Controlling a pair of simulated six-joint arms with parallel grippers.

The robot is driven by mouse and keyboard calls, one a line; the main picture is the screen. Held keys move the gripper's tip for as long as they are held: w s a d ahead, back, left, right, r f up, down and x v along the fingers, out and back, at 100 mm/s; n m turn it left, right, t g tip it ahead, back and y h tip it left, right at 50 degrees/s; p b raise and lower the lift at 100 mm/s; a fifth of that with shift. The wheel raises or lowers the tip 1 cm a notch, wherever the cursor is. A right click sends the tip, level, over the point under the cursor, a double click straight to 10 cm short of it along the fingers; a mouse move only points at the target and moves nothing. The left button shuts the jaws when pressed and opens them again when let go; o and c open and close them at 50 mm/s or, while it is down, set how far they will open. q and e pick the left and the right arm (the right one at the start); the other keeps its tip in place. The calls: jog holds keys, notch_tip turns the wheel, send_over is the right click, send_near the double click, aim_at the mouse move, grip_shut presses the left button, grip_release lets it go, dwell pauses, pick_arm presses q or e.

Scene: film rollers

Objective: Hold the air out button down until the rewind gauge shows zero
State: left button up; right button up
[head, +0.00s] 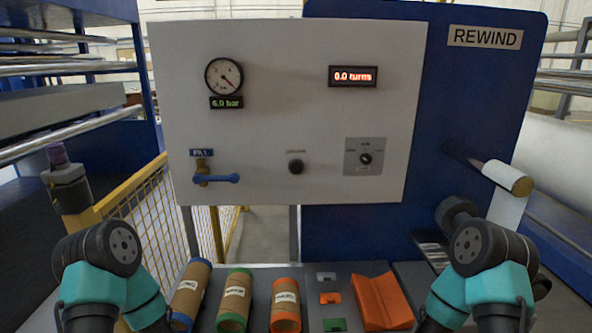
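A white panel (240,120) faces me. On it a round pressure gauge (223,76) sits above a small readout (226,102) that shows 6.0 bar. The gauge needle points to the lower right. A dark round button (295,166) sits below the middle of the panel under a small label too blurred to read. Nothing touches the button. My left arm (97,248) is at the lower left and my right arm (480,247) at the lower right, both well below the button. I cannot make out the fingers of either gripper.
A blue-handled valve (215,179) and a rotary switch (364,157) flank the button. A display (353,76) reads 0.0 turns. A REWIND board (490,90) carries a roller (507,178). Cardboard cores (236,300) and an orange cradle (381,302) occupy the bench front.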

grip_shut()
dwell(0.4)
dwell(1.4)
